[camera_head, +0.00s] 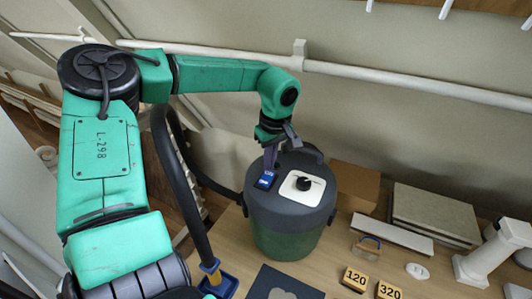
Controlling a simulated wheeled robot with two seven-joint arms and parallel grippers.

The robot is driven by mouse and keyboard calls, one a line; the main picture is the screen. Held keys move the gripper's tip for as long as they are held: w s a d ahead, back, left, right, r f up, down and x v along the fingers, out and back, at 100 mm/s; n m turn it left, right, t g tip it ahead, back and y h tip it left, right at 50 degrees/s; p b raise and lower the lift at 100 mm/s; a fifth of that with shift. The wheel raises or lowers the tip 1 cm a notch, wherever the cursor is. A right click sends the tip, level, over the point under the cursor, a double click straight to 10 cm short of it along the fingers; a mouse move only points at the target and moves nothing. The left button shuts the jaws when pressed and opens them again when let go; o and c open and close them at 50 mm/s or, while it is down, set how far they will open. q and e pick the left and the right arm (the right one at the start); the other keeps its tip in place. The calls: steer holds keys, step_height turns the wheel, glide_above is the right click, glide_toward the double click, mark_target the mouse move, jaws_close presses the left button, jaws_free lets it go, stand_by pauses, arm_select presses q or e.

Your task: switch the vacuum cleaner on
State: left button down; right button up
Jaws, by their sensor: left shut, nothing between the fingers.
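The vacuum cleaner (289,215) stands upright on the wooden surface, with a dark grey lid and a green lower body. On its lid are a blue rocker switch (265,180) and a black knob on a white plate (303,186). My left gripper (270,168) is shut and empty, with its fingertips right at the blue switch, from above. I cannot tell whether the fingertips touch it or which way the switch is set. My right gripper is not in view.
A black hose (178,175) runs down left of the vacuum. Number blocks (355,279) lie at the front right. A brown box (355,185), a flat grey box (436,213) and a white column (489,257) stand to the right. A white rail (400,80) runs along the wall behind.

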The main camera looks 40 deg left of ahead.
mark_target(270, 174)
arm_select(q)
steer(key=shift+f+b, duration=0.8)
steer(key=shift+f, duration=0.1)
stand_by(0.3)
steer(key=shift+r+p, duration=2.3)
steer(key=shift+r, duration=1.3)
steer(key=shift+f, duration=0.1)
